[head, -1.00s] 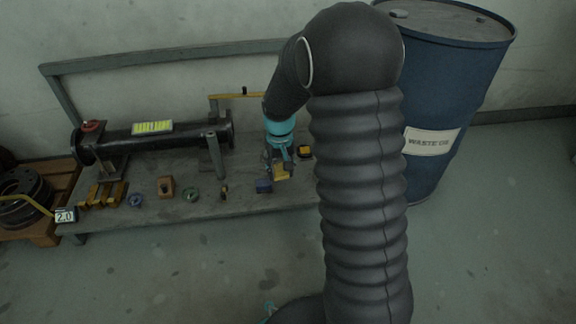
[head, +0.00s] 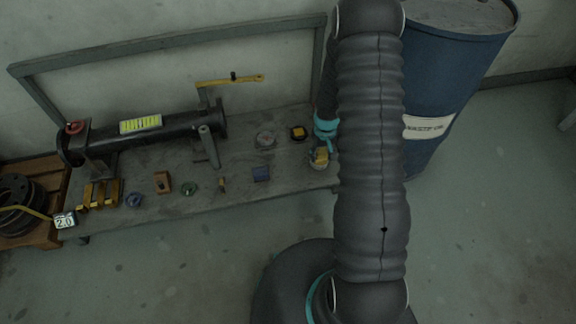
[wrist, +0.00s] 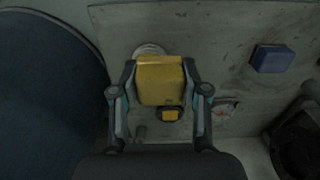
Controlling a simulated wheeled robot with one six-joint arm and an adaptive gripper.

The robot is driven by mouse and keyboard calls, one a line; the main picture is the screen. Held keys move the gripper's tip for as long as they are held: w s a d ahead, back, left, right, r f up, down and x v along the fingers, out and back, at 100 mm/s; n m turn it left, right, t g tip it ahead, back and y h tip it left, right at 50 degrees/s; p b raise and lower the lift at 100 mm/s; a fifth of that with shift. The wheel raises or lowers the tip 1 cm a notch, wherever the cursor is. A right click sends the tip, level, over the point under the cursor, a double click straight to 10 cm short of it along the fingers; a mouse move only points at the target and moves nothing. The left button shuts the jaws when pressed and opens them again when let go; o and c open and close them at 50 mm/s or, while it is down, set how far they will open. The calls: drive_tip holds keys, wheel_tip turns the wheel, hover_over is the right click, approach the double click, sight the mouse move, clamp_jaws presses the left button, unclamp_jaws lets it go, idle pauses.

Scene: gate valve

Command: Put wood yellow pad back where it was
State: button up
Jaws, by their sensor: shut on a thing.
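The wood yellow pad (wrist: 160,82) is a yellow block between the two fingers of my gripper (wrist: 158,92) in the wrist view. My gripper is shut on it. In the head view the pad (head: 320,156) shows at the right end of the bench, below the teal part of my wrist, with my arm covering much of that area. A pale round thing (wrist: 149,49) lies partly hidden behind the pad in the wrist view. I cannot tell whether the pad touches it or the bench.
A grey bench (head: 232,196) carries a blue block (head: 261,174), a black-and-yellow piece (head: 298,133), a round grey piece (head: 265,140), several small parts and a black pipe (head: 102,143). A blue waste-oil drum (head: 440,80) stands close to the bench's right end.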

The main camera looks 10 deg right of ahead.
hover_over(289, 171)
wheel_tip(289, 171, down, 7)
drive_tip(key=shift+s+f, duration=0.1)
drive_tip(key=shift+f, duration=2)
drive_tip(key=shift+f+b, duration=0.15)
drive_tip(key=shift+b, duration=0.15)
drive_tip(key=o, duration=1.1)
